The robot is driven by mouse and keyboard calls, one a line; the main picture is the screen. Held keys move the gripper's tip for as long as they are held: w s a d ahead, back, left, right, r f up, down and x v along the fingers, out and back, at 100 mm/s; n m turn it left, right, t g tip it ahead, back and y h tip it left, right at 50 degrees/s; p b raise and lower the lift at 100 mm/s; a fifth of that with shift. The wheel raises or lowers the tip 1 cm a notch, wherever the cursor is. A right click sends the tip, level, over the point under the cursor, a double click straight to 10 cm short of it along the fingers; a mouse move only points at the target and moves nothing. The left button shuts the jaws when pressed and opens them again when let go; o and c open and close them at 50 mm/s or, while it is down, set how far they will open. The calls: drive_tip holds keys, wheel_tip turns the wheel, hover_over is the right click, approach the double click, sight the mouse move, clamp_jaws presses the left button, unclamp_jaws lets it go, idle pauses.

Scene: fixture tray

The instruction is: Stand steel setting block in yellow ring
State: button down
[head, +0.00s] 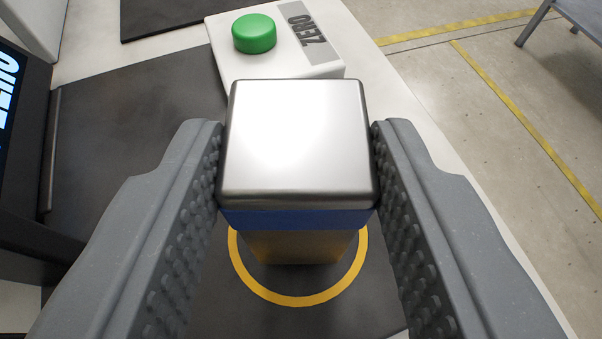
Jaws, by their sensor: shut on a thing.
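The steel setting block (298,140) is a shiny square-topped block with a blue band below its top. It is in the middle of the head view. My gripper (297,170) is shut on it, with one grey ribbed finger on its left side and one on its right. The block looks upright. The yellow ring (297,300) is a thin circle marked on the dark mat. The block's lower part shows against the inside of the ring and hides its far side. I cannot tell whether the block's base touches the mat.
A white box with a green button (254,33) and a ZERO label (308,32) stands just behind the block. A dark device with a lit display (8,85) is at the left. The white table's edge runs down the right, with floor beyond. Dark mat (130,120) lies clear at left.

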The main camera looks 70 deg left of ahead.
drive_tip(key=shift+f, duration=0.65)
idle(0.8)
drive_tip(key=shift+c, duration=1.2)
unclamp_jaws()
wheel_tip(320, 180, up, 7)
drive_tip(key=p, duration=0.5)
